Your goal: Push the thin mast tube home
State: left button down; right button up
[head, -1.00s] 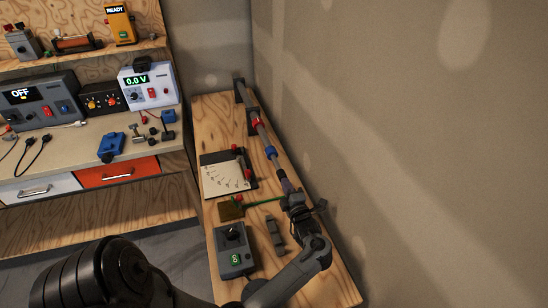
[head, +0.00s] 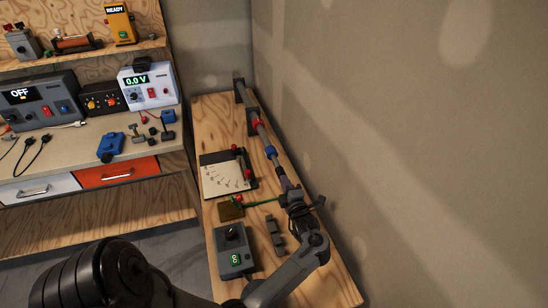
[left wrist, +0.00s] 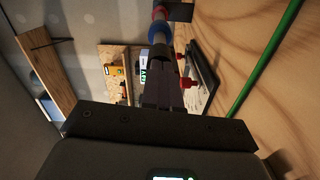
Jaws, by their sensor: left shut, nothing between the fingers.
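The mast tube (head: 263,136) is a grey rod with a red ring (head: 257,123) and a blue ring (head: 271,152). It runs along the right side of the wooden bench top, by the wall. My left gripper (head: 288,187) is shut and empty at the tube's near end, in line with it. In the left wrist view the closed fingers (left wrist: 162,88) point at the tube's dark near end, below the blue ring (left wrist: 160,30). I cannot tell whether the fingertips touch it. My right gripper is not in view.
Dark brackets (head: 252,122) stand along the tube. The wall (head: 400,150) is close on the right.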

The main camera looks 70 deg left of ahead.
pick_arm(q)
jog(key=shift+a, duration=0.6)
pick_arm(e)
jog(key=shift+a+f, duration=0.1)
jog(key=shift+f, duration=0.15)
pick_arm(q)
jog(key=shift+w+a+b, duration=0.1)
jog(key=shift+a+b, duration=0.1)
jog(key=shift+b, duration=0.15)
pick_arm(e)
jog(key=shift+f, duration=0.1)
pick_arm(q)
jog(key=shift+d, duration=0.1)
jog(key=shift+s+d, duration=0.15)
jog(key=shift+d, duration=1.05)
jog(key=shift+s+d, duration=0.15)
jog(key=shift+d, duration=1.05)
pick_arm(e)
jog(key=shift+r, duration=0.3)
